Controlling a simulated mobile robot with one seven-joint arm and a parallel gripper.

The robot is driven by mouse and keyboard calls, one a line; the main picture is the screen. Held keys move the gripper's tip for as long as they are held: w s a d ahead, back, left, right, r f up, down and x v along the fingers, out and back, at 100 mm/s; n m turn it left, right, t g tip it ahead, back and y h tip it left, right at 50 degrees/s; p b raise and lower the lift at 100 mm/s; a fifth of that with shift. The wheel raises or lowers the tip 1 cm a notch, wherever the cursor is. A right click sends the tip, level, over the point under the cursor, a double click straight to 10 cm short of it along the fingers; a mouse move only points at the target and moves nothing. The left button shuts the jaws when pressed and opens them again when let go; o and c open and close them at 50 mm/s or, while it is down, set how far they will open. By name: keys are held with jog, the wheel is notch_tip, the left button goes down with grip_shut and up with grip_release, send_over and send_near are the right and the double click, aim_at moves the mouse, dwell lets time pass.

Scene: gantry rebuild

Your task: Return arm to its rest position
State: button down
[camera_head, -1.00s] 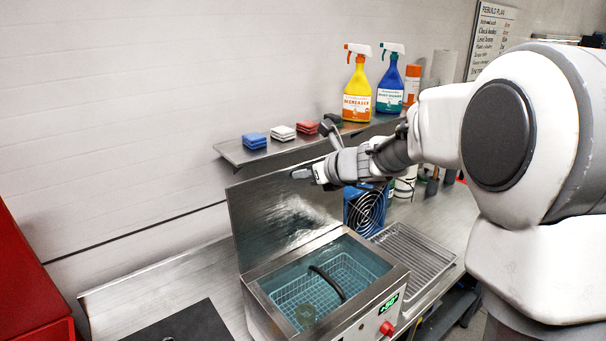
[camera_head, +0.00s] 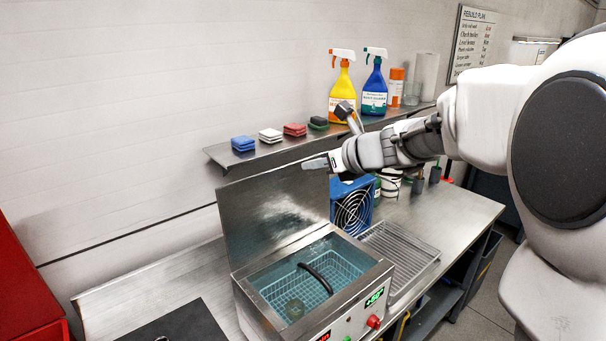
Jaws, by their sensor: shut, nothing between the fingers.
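My gripper (camera_head: 316,163) is at the left end of my arm, which reaches in from the right. Its fingers are shut and empty. It is in front of the wall shelf, near the upper right corner of the raised lid (camera_head: 275,210) of the ultrasonic cleaner. I cannot tell whether it touches the lid. The cleaner (camera_head: 355,321) stands open on the bench below, with a wire basket (camera_head: 335,269) in blue liquid. A black curved handle (camera_head: 316,277) and a round greenish part (camera_head: 294,309) show in the basket.
The shelf (camera_head: 225,160) holds sponges (camera_head: 243,143), a yellow spray bottle (camera_head: 341,85), a blue spray bottle (camera_head: 374,88) and an orange can (camera_head: 395,87). A blue fan (camera_head: 352,205) and a drain tray (camera_head: 405,245) stand behind and right of the cleaner. A red cabinet (camera_head: 25,270) is at left.

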jog(key=s+a+f+n+g+h+b, duration=0.1)
jog(key=s+f+n+g, duration=0.1)
jog(key=s+n, duration=0.7)
jog(key=s+f+n+g+h+b, duration=0.1)
jog(key=s+f+n+g, duration=0.1)
jog(key=s+n, duration=0.7)
jog(key=s+d+f+n+h+b, duration=0.1)
jog(key=s+d+f+n+h, duration=0.1)
jog(key=s+n, duration=0.3)
jog(key=s+d+f+n+h+b, duration=0.1)
jog(key=s+d+f+n+h, duration=0.2)
jog(key=s+n, duration=0.3)
jog(key=s+d+f, duration=0.1)
jog(key=s, duration=0.2)
jog(key=shift+d+f+g, duration=0.25)
jog(key=shift+d+g, duration=0.05)
jog(key=shift+g, duration=0.1)
